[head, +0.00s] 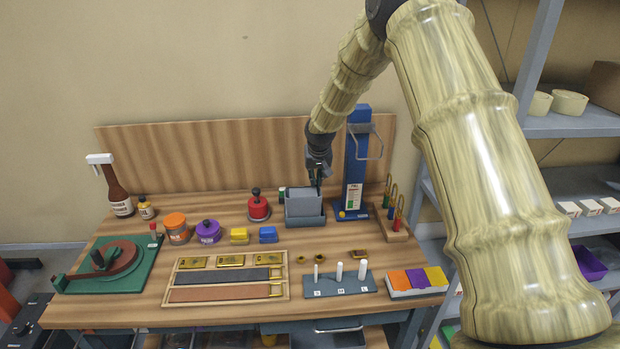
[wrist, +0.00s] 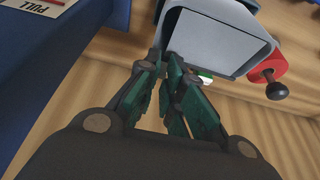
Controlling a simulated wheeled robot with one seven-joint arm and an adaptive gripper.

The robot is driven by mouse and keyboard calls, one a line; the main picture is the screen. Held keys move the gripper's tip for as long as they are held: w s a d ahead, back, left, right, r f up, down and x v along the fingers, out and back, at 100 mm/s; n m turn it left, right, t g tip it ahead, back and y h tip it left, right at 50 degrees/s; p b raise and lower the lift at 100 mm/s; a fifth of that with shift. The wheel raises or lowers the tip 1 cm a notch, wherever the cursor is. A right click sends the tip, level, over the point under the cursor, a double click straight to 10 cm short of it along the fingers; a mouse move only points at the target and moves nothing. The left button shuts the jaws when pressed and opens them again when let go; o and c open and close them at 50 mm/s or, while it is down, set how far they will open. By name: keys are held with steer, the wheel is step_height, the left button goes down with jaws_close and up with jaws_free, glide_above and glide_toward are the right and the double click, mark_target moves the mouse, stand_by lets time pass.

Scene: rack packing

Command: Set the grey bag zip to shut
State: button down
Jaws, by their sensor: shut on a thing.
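The grey bag (head: 304,203) stands upright in a dark grey holder near the back of the workbench, and it fills the top middle of the wrist view (wrist: 212,42). My gripper (head: 318,186) reaches down to the right part of the bag's top edge. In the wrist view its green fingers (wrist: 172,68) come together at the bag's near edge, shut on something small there. That is likely the bag's zip slider, but the fingertips hide it. I cannot tell how far along the zip it sits.
A blue tower (head: 355,150) with a PULL label stands close on the right of the bag. A red pot with a black knob (head: 259,208) is on the left. Padlocks on a wooden stand (head: 396,222) are farther right. Blue and yellow blocks and small rings lie in front.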

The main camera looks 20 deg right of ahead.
steer(key=shift+s+d+f, duration=0.1)
steer(key=shift+f, duration=0.1)
steer(key=c, duration=1.5)
jaws_free()
steer(key=shift+d, duration=0.1)
steer(key=shift+r, duration=0.1)
steer(key=v, duration=1.1)
steer(key=shift+s+r, duration=0.1)
steer(key=shift+r, duration=0.3)
